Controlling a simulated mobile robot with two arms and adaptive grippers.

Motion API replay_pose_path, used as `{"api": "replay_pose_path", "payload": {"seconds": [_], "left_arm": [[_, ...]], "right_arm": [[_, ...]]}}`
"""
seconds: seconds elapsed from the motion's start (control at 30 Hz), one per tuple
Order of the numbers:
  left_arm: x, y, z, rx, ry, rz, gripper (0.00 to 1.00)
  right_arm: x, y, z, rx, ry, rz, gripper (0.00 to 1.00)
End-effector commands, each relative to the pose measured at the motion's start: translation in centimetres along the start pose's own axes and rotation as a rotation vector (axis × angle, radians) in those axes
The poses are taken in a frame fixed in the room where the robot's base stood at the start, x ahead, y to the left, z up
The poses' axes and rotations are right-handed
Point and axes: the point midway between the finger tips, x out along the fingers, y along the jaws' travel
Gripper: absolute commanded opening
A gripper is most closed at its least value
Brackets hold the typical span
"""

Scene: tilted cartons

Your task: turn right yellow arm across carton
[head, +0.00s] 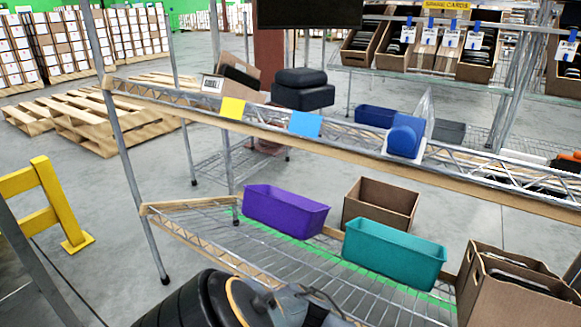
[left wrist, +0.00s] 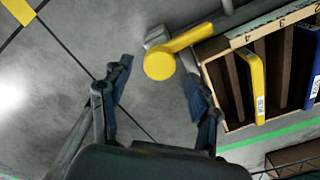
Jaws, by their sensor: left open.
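In the left wrist view a yellow arm (left wrist: 192,40) with a rounded end runs up and right, beside a grey metal piece. In the head view I cannot make out the yellow arm or the left gripper's fingers. My right gripper is in neither view.
A yellow barrier (head: 45,205) stands at left. Open floor lies between barrier and rack.

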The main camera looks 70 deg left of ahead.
Motion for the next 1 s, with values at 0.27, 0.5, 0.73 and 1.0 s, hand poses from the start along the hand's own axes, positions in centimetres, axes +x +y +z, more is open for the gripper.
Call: {"api": "replay_pose_path", "payload": {"seconds": [0.27,0.5,0.73,1.0], "left_arm": [[-5.9,0.0,0.0,0.000,0.001,0.002,0.62],[-10.6,0.0,0.0,0.000,0.000,0.002,0.62],[-12.1,0.2,-1.4,-0.030,0.038,0.047,0.62],[-12.5,-0.4,-2.9,-0.065,0.098,0.091,0.62]], "right_arm": [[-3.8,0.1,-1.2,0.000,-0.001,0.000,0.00],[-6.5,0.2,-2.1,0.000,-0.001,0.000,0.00],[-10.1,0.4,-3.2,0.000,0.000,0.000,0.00],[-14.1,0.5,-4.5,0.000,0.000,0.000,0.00]]}}
